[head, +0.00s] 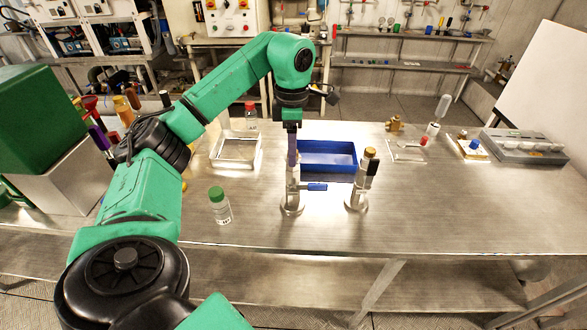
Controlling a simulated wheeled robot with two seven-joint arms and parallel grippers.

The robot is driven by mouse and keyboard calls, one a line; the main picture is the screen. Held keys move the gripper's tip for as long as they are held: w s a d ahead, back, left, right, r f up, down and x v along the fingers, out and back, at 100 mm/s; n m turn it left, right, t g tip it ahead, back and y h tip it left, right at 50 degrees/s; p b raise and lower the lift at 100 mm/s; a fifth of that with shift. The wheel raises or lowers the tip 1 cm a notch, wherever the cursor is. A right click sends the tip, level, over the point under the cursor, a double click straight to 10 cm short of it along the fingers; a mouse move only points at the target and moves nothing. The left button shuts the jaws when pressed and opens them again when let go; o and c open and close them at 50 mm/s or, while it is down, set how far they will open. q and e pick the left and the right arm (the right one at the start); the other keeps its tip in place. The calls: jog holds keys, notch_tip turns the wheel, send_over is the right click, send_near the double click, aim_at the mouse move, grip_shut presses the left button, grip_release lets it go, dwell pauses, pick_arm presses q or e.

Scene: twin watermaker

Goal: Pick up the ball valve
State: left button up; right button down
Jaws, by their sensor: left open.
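A steel upright fitting (291,197) with a blue lever handle (317,187) stands on a round base near the middle of the bench; it looks like a ball valve. A small brass fitting (395,124) lies farther back to the right, and I cannot tell whether it is a valve too. My left gripper (292,150) points down over the steel fitting, in line with its top. It is open, but its fingertips are small, and I cannot tell whether they touch the fitting. My right gripper is not in view.
A blue tray (327,145) lies behind the fitting. A second upright post (357,195) with a brass top stands close on its right. A green-capped bottle (219,207) and a clear tray (236,165) are left. The bench's front right is clear.

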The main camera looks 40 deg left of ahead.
pick_arm(q)
jog(key=f, duration=0.2)
jog(key=f+p, duration=0.1)
jog(key=f, duration=0.1)
jog(key=shift+s+d+f+p, duration=0.1)
jog(key=shift+s+p, duration=0.1)
jog(key=shift+p, duration=0.1)
jog(key=shift+w+f, duration=0.1)
jog(key=shift+f, duration=0.3)
grip_shut()
jog(key=shift+r, duration=0.15)
dwell(0.5)
